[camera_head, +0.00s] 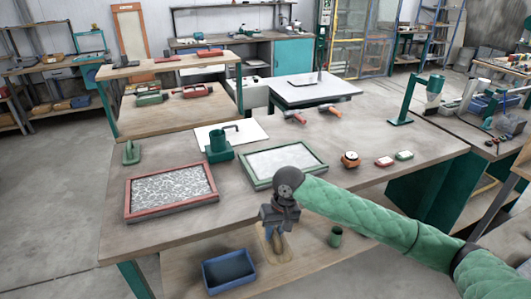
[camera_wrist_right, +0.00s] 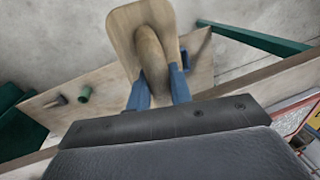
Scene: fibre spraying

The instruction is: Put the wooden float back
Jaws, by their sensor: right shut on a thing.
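The wooden float is a pale tan board with a rounded wooden handle; in the head view (camera_head: 266,252) it shows below my right gripper, in front of the table edge. My right gripper (camera_head: 276,232) is shut on the float's handle. In the right wrist view the blue fingertips (camera_wrist_right: 158,90) sit on either side of the handle, and the float's board (camera_wrist_right: 124,42) extends beyond them. The float appears over the lower shelf (camera_head: 185,275); I cannot tell whether it touches it. My left gripper is not in view.
A blue bin (camera_head: 229,271) stands left of the float on the lower shelf, and a green cup (camera_head: 336,237) stands to its right. On the table (camera_head: 240,213) are a red-framed tray (camera_head: 128,200), a green-framed tray (camera_head: 262,182), a green pot (camera_head: 218,155) and several small items.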

